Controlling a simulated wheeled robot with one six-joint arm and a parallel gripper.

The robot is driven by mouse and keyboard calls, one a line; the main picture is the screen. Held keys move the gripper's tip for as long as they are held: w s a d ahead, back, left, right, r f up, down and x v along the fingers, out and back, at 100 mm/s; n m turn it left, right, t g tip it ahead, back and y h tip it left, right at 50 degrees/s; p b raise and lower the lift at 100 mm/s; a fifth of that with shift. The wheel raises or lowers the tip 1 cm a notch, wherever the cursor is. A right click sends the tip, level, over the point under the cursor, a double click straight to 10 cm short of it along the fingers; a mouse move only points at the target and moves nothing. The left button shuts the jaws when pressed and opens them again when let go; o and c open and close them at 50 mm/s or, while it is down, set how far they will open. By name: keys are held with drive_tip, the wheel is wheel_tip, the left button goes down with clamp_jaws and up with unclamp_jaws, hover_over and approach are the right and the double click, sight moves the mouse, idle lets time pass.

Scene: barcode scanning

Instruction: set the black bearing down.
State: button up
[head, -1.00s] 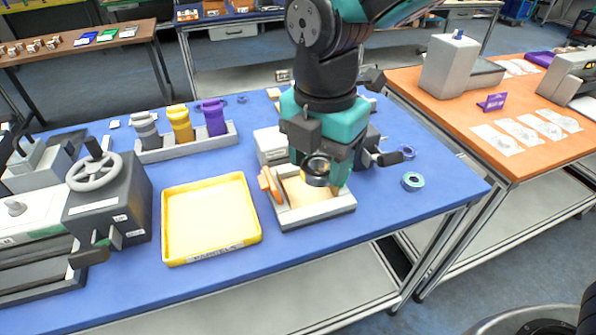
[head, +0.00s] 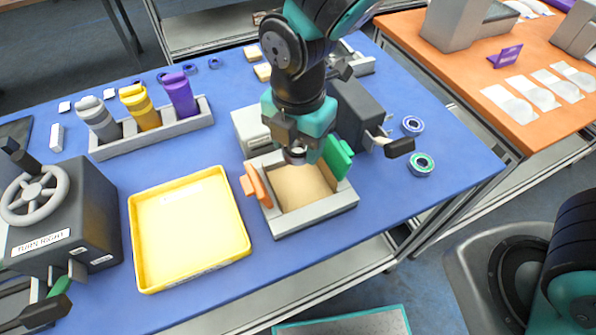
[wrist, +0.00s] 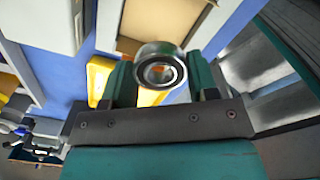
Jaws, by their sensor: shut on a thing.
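The black bearing is a dark ring with a bright metal rim. It sits between the two teal fingers in the wrist view (wrist: 160,56). In the head view the bearing (head: 294,156) hangs under my gripper (head: 295,149), over the back part of the grey open box (head: 318,217). My gripper is shut on the bearing and points downward. The box has a bare tan floor, an orange flap (head: 258,186) on its left and a green flap (head: 338,156) on its right. The bearing appears above the box floor; exact height is hard to tell.
A yellow tray (head: 190,273) lies empty left of the box. A purple-ringed bearing (head: 412,125) and a teal-ringed bearing (head: 421,165) lie on the blue table at right. A dark machine (head: 358,112) stands behind the box. A rack (head: 150,139) holds several bottles.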

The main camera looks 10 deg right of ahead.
sight(299, 186)
wheel_tip(299, 186, down, 10)
drive_tip(key=shift+p, duration=0.35)
drive_tip(key=shift+f, duration=0.15)
drive_tip(key=o, duration=1)
